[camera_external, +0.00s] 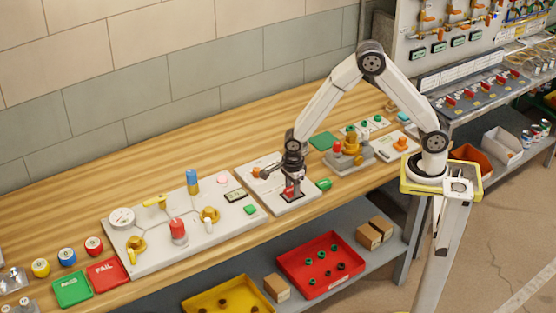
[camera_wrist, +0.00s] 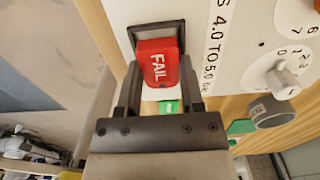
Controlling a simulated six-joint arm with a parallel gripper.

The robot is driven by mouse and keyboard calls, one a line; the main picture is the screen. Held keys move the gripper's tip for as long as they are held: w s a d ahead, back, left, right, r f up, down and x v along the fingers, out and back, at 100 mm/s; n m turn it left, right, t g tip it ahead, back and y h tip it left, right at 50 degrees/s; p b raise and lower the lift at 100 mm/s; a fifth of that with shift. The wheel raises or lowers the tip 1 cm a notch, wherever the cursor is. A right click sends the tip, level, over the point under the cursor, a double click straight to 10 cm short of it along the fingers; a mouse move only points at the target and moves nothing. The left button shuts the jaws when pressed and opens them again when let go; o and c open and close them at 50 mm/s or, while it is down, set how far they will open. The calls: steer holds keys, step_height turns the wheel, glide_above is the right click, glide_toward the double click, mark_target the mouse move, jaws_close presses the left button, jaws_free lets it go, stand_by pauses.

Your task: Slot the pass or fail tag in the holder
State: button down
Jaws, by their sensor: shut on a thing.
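My gripper (camera_wrist: 161,82) is shut on a red FAIL tag (camera_wrist: 158,64), with one dark finger on each side of it. The tag's upper end is at the black-framed holder (camera_wrist: 143,31); I cannot tell how deep it sits in it. In the external view my gripper (camera_external: 291,180) points down over the white board (camera_external: 262,174), and the red tag is partly hidden by it. A green tag (camera_wrist: 168,107) shows beyond the red one in the wrist view.
A valve panel (camera_external: 140,255) with knobs lies left of the holder board. Green (camera_external: 72,289) and red FAIL (camera_external: 107,274) trays or plates lie at the table's front left. A grey valve block (camera_external: 350,160) stands to the right. The wooden table behind is clear.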

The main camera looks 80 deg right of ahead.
steer(key=shift+f, duration=0.6)
stand_by(1.2)
steer(key=shift+c, duration=0.7)
jaws_free()
steer(key=shift+r, duration=0.1)
steer(key=shift+r, duration=3.95)
